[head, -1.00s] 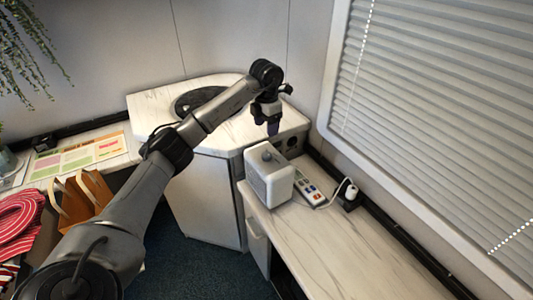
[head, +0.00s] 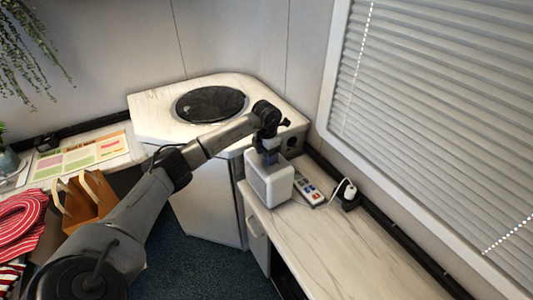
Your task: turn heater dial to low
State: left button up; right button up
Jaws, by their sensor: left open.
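The heater is a small white box (head: 272,184) on the marble-look counter, with a grille on its front side. Its dial sat on the top face and is now hidden behind my left gripper (head: 269,158). My left gripper points down at the heater's top, its fingertips at the dial's place. The jaws are open; whether they touch the dial I cannot tell. My right gripper is not in view.
A corner cabinet with a round dark hob (head: 211,104) stands behind. The counter (head: 325,245) in front is clear. Window blinds (head: 435,110) rise at right.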

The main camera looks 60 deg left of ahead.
pick_arm(q)
jog(key=c, duration=0.9)
jog(key=shift+c, duration=0.2)
jog(key=shift+n, duration=0.6)
jog(key=n+p, duration=0.1)
jog(key=n, duration=0.3)
jog(key=shift+r, duration=0.1)
jog(key=n+p, duration=0.1)
jog(key=n, duration=0.2)
jog(key=shift+n, duration=0.4)
jog(key=shift+n+p, duration=0.3)
jog(key=shift+n, duration=0.5)
